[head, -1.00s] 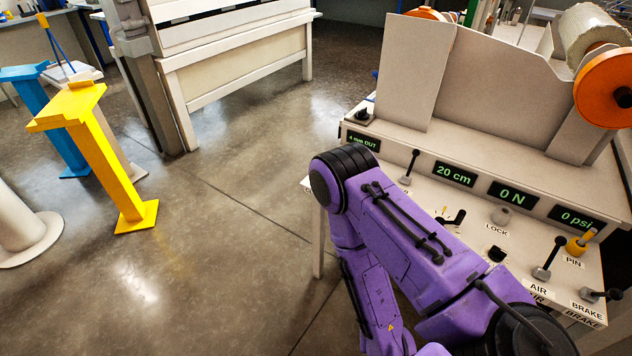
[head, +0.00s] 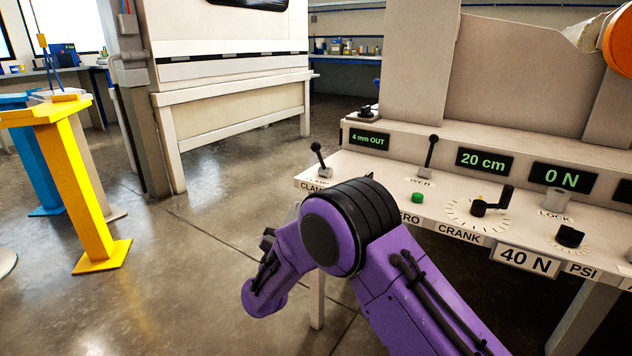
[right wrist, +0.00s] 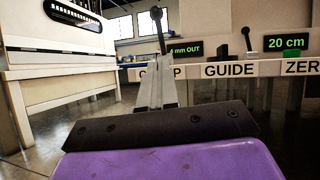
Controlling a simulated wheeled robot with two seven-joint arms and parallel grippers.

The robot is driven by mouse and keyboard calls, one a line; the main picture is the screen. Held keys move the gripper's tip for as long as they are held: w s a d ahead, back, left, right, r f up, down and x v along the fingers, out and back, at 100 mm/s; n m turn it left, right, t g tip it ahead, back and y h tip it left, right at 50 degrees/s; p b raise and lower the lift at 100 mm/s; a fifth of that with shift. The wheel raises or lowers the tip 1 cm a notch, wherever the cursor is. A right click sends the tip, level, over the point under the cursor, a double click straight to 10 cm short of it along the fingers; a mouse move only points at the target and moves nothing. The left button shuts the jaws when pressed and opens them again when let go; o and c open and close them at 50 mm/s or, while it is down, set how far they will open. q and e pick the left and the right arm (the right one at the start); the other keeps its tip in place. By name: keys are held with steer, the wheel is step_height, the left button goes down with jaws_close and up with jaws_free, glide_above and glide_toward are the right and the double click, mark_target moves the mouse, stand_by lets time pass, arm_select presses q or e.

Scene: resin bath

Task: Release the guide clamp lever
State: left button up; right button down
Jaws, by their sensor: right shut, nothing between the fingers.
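The guide clamp lever (head: 319,157) is a black rod with a ball knob at the left end of the panel, above the CLAMP label (head: 311,186). It leans to the left in the head view. In the right wrist view the lever (right wrist: 160,32) rises just beyond my right gripper (right wrist: 154,60). The right gripper's grey fingers are shut and empty, and cover part of the CLAMP label. Whether they touch the panel edge or the lever, I cannot tell. In the head view my purple arm hides much of that gripper. My left gripper is not in view.
A second lever (head: 431,152), a green button (head: 417,198) and a crank (head: 488,204) stand right of the clamp lever. A display (head: 369,138) reads 4 mm OUT. A yellow stand (head: 78,185) is at the left. The floor between is open.

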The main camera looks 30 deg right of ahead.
mark_target(319, 158)
steer(key=b+x, duration=0.2)
steer(key=x, duration=1.1)
steer(key=shift+f+b, duration=0.15)
steer(key=shift+b, duration=0.2)
steer(key=shift+w+d+r, duration=0.3)
steer(key=shift+d+r, duration=0.05)
